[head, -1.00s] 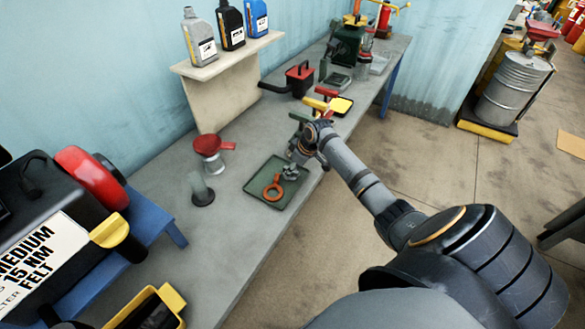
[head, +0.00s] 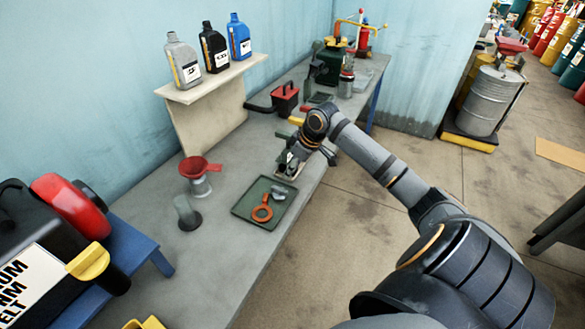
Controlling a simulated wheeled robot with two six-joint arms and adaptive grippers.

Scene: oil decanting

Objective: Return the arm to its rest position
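My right arm comes in from the lower right, bent over the workbench's front edge. My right gripper (head: 287,169) points down just beyond the far edge of a green tray (head: 242,209) and is clear of the things in it. Its fingers are small and dark here, so I cannot tell whether they are open or shut. An orange ring-shaped tool (head: 262,213) and a small grey piece (head: 279,193) lie in the tray. My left gripper is not in view.
A red funnel (head: 194,167) and a dark cylinder (head: 187,214) stand left of the tray. A red box (head: 285,99) and small coloured-handled items are behind the gripper. Bottles (head: 214,48) stand on a raised shelf (head: 213,81).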

